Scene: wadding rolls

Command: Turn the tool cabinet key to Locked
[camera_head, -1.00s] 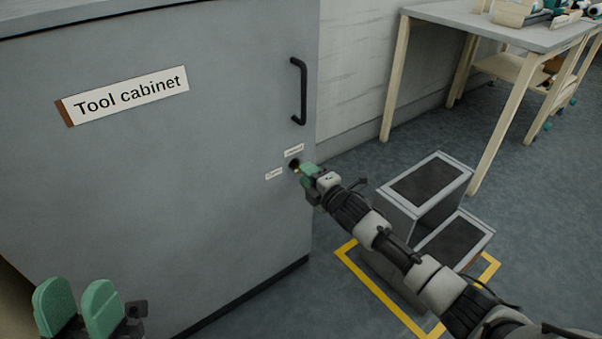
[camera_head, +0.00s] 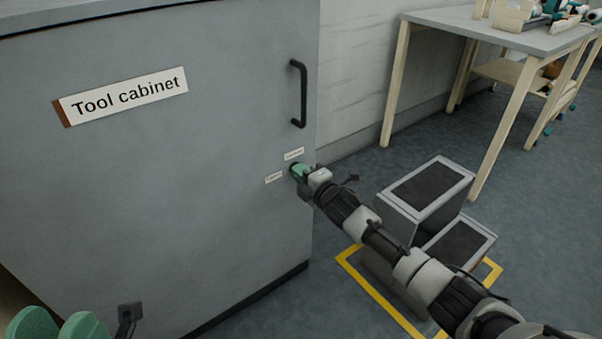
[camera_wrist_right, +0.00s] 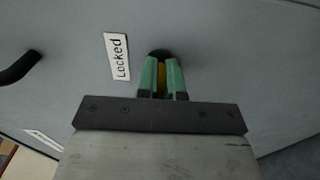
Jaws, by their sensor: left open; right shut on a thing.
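The grey tool cabinet (camera_head: 190,190) stands at the left with its door shut. Its lock sits low on the right, below the black handle (camera_head: 303,94). My right gripper (camera_head: 297,172) is at the lock, its green fingers shut on the yellow key. In the right wrist view the key (camera_wrist_right: 162,80) shows as a thin strip between the fingers (camera_wrist_right: 162,78), in front of the dark lock. The Locked label (camera_wrist_right: 117,57) is left of the fingers there. A second small label (camera_head: 273,177) is left of the lock. My left gripper (camera_head: 58,326) is open and empty at the bottom left, partly cut off.
A grey step stool (camera_head: 433,190) with dark treads stands right of the cabinet inside a yellow floor outline (camera_head: 372,285). My right arm passes in front of it. A workbench (camera_head: 490,30) holding several items stands at the back right.

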